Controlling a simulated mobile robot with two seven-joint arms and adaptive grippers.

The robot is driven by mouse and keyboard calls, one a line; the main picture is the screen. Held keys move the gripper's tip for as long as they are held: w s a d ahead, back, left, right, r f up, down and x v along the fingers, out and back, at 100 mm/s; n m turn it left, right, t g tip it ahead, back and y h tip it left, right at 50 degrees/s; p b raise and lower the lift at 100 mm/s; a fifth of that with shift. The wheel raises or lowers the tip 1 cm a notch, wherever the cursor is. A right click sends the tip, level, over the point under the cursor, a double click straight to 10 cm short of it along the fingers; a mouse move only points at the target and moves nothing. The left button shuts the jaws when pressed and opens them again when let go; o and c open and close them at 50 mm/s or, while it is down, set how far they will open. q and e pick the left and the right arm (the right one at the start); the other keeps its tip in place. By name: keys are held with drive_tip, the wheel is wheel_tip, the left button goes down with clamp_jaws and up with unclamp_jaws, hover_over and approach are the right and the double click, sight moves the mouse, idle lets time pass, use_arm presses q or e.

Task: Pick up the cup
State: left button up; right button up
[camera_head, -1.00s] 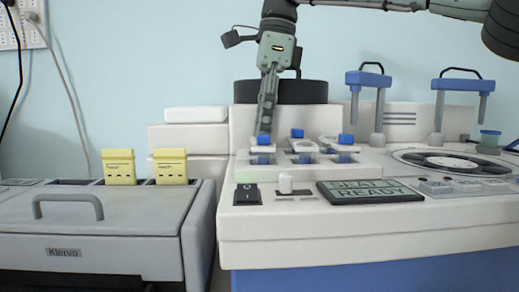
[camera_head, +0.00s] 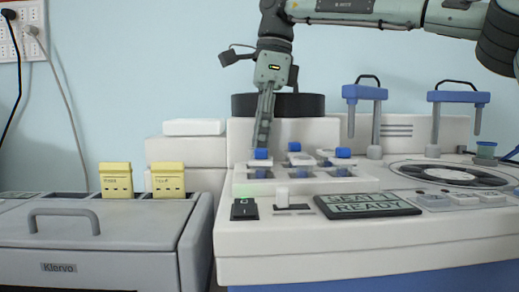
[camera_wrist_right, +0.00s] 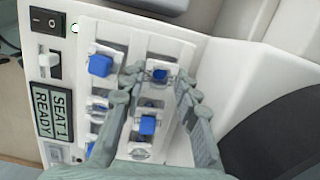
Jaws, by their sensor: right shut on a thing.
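Several small blue-topped pieces sit in the white raised rack (camera_head: 350,186) on the machine. My right gripper (camera_head: 261,143) reaches down from above at the rack's left end, by the left blue top (camera_head: 261,154). In the right wrist view its two fingers (camera_wrist_right: 158,84) straddle a small white piece with a dark blue centre, which I take as the cup (camera_wrist_right: 160,75). The gripper is shut on it, still down at the rack. Another blue top (camera_wrist_right: 100,65) lies towards the front, and one more (camera_wrist_right: 147,125) lies beside the fingers. My left gripper is not in view.
A black switch (camera_head: 244,209) and a display reading SEAT READY (camera_head: 366,205) are in front. Blue-topped stands (camera_head: 365,93) and a round dial (camera_head: 448,173) are to the right. A grey Kiervo unit (camera_head: 100,240) with two yellow pieces stands left. A black drum (camera_head: 305,105) is behind.

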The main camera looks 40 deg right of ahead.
drive_tip(key=shift+r, duration=0.5)
wheel_tip(320, 180, up, 3)
drive_tip(key=shift+s+a+r, duration=3.3)
drive_tip(key=shift+s+a, duration=0.45)
drive_tip(key=shift+a, duration=0.75)
drive_tip(key=s+d+f+m+t+h, duration=0.1)
drive_tip(key=s+d+m, duration=0.3)
drive_tip(key=d, duration=0.8)
drive_tip(key=s+d+m, duration=0.1)
drive_tip(key=d+m, duration=0.6)
drive_tip(key=d, duration=0.4)
drive_tip(key=shift+h, duration=0.3)
drive_tip(key=s+d+f, duration=0.2)
drive_tip(key=d+f, duration=0.1)
drive_tip(key=d, duration=0.1)
drive_tip(key=s+d+f+b, duration=0.1)
drive_tip(key=s+d+f, duration=0.1)
drive_tip(key=d+f, duration=0.1)
drive_tip(key=s+d+f+b, duration=0.1)
drive_tip(key=s+d+f, duration=0.1)
drive_tip(key=d+f, duration=0.2)
drive_tip(key=shift+s+d+f, duration=0.2)
drive_tip(key=shift+d+f, duration=0.15)
drive_tip(key=shift+f, duration=0.45)
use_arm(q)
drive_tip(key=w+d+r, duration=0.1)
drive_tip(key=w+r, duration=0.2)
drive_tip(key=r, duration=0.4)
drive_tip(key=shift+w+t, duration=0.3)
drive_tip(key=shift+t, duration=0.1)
